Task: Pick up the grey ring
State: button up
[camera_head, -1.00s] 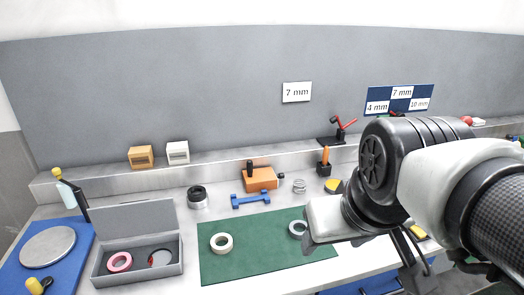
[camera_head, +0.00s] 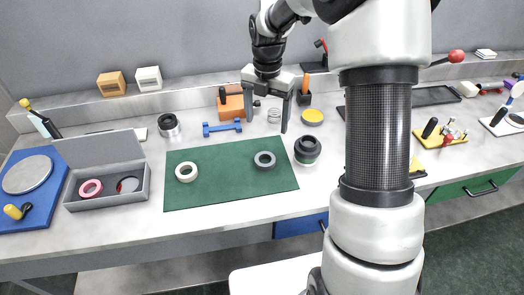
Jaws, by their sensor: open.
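The grey ring (camera_head: 264,160) lies flat on the right part of the green mat (camera_head: 222,193). A cream ring (camera_head: 186,172) lies to its left on the same mat. My gripper (camera_head: 266,126) is open and points down, with its fingers spread above and behind the grey ring in the picture. The grey ring is fully visible and apart from the gripper.
A grey box (camera_head: 143,188) with its lid up holds a pink ring (camera_head: 91,188). A dark round pot (camera_head: 307,150) stands right of the mat. A blue dumbbell-shaped piece (camera_head: 222,128) and an orange block (camera_head: 231,108) lie behind it.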

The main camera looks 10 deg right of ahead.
send_near(265, 155)
jog(key=s+f, duration=0.1)
jog(key=s+f+b, duration=0.1)
jog(key=shift+s+a+f, duration=0.15)
jog(key=shift+s+a, duration=0.05)
jog(key=shift+s, duration=0.2)
jog(key=shift+w+a+f, duration=0.1)
jog(key=shift+w+f, duration=0.05)
jog(key=shift+f, duration=1.2)
jog(key=shift+w+f, duration=0.1)
jog(key=shift+f, duration=1.25)
jog(key=c, duration=1.2)
notch_tip(265, 155, up, 10)
jog(key=s+r+m+p, duration=0.2)
jog(key=s+m+p, duration=0.1)
jog(key=m, duration=0.6)
jog(key=s+r+m+p, duration=0.3)
jog(key=m, duration=0.7)
jog(key=s+r+m+p, duration=0.3)
jog(key=s+m, duration=0.1)
jog(key=m, duration=0.5)
jog(key=shift+r+p, duration=0.2)
jog(key=shift+p, duration=0.2)
